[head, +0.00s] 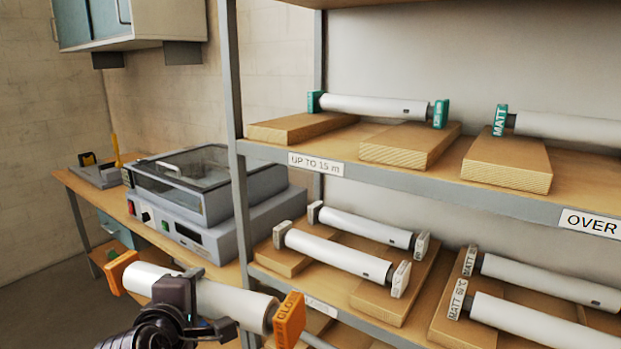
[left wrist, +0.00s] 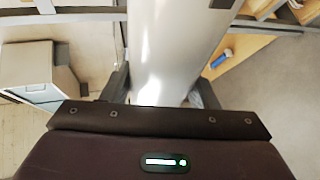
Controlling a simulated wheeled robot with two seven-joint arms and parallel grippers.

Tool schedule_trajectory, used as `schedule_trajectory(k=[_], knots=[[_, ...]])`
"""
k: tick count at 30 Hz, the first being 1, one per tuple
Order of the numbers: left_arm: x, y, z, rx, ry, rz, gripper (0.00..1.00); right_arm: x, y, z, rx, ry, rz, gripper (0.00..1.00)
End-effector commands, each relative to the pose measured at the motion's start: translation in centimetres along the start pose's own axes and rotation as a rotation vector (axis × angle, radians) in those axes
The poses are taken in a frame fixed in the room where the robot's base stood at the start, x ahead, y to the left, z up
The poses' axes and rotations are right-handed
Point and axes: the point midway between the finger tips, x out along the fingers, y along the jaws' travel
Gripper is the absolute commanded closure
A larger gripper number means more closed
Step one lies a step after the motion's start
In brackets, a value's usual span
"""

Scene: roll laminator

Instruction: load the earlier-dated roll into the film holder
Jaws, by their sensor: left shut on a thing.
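My left gripper (head: 192,298) is shut around the middle of a white film roll (head: 240,303) with orange end caps. The right cap carries a partly readable gloss label; no date is legible. In the left wrist view the roll (left wrist: 172,45) runs between the two fingers. The roll is held in front of the shelves and the bench. The grey laminator (head: 218,190) stands on the bench behind it, its clear lid looking closed. I cannot make out the film holder. My right gripper is not in view.
A shelf rack holds more rolls on wooden blocks: green-capped rolls (head: 375,107) above, white-capped rolls (head: 345,253) below. The rack's grey post (head: 236,130) stands beside the laminator. A dark tool with a yellow handle (head: 115,152) lies on the bench (head: 85,185) at left.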

Motion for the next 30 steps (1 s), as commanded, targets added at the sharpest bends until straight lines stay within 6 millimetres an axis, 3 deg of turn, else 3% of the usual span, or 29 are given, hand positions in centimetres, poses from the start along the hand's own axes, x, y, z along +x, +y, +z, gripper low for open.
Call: schedule_trajectory(k=[5, 12, 18, 30], knots=[[0.1, -2.9, -0.5, 0.005, 0.022, -0.005, 1.0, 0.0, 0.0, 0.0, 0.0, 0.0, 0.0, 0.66], [-0.4, -8.8, -0.7, 0.008, 0.033, -0.006, 1.0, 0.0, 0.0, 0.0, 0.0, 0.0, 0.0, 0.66], [-1.2, -12.1, -0.3, 0.005, 0.012, 0.0, 1.0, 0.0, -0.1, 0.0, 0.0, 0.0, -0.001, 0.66], [-1.7, -13.3, 0.1, -0.007, -0.003, 0.006, 1.0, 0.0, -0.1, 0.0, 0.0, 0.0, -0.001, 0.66]])
